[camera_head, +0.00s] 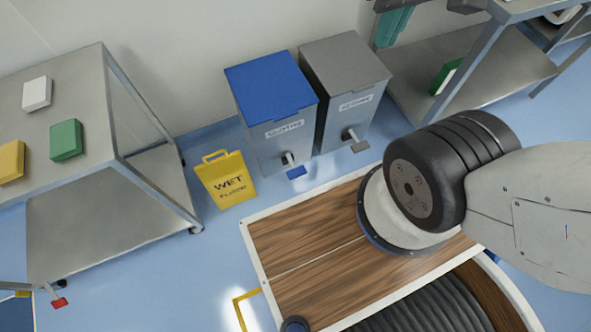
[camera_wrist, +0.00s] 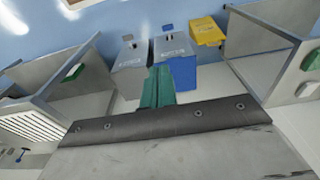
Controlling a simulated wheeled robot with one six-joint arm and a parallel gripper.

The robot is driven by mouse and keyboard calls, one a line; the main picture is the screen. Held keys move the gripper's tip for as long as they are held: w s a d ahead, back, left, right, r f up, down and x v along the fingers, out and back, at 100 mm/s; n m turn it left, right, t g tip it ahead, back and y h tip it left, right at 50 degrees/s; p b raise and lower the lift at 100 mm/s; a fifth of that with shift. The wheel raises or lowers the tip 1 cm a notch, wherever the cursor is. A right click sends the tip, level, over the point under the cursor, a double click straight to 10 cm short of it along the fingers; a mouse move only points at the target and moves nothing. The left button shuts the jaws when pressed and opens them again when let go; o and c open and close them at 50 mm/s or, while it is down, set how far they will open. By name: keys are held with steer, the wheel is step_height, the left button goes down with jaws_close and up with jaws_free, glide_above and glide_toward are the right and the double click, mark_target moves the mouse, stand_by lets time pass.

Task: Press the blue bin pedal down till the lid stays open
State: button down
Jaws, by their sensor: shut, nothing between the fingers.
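The blue bin (camera_head: 270,85) stands against the wall with its blue lid down. Its blue pedal (camera_head: 296,173) sticks out low at the front, near the floor. The blue bin also shows upside down in the wrist view (camera_wrist: 176,50), with its pedal (camera_wrist: 168,28) at the top. My gripper (camera_wrist: 158,90) has green fingers, shut and empty, and overlaps the lower part of the bins in the wrist view. In the head view my gripper (camera_head: 391,27) is at the top, right of the bins and away from the pedal.
A grey bin (camera_head: 345,65) with a grey pedal (camera_head: 360,146) stands right beside the blue one. A yellow wet-floor sign (camera_head: 226,180) stands to the left. Metal tables flank the bins, the left one (camera_head: 82,110) holding coloured boxes. Floor before the pedals is clear.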

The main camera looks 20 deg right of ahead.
steer(key=w+d+f+n+h, duration=0.2)
steer(key=w+d+f, duration=0.2)
steer(key=w, duration=0.6)
steer(key=w+d+f+n+h, duration=0.1)
steer(key=w+d+f, duration=0.25)
steer(key=w, duration=0.55)
steer(key=w+d+f+n, duration=0.1)
steer(key=w+f+n, duration=0.1)
steer(key=w+f, duration=0.6)
steer(key=w+d+f+n, duration=0.2)
steer(key=w+f+n, duration=0.1)
steer(key=f, duration=0.8)
step_height(320, 180, down, 25)
steer(key=a+n+g+y, duration=0.1)
steer(key=n, duration=0.3)
steer(key=s+a+f+n+y, duration=0.1)
steer(key=s+a+f+n, duration=0.1)
steer(key=f, duration=0.4)
steer(key=s+a+f+n+y, duration=0.2)
steer(key=s+a+f, duration=0.1)
steer(key=f, duration=0.4)
steer(key=s+a+f+n+y, duration=0.2)
steer(key=a+f, duration=0.1)
steer(key=f, duration=0.4)
steer(key=shift+s+a+f, duration=0.25)
steer(key=shift+s+a, duration=0.1)
steer(key=shift+a, duration=0.05)
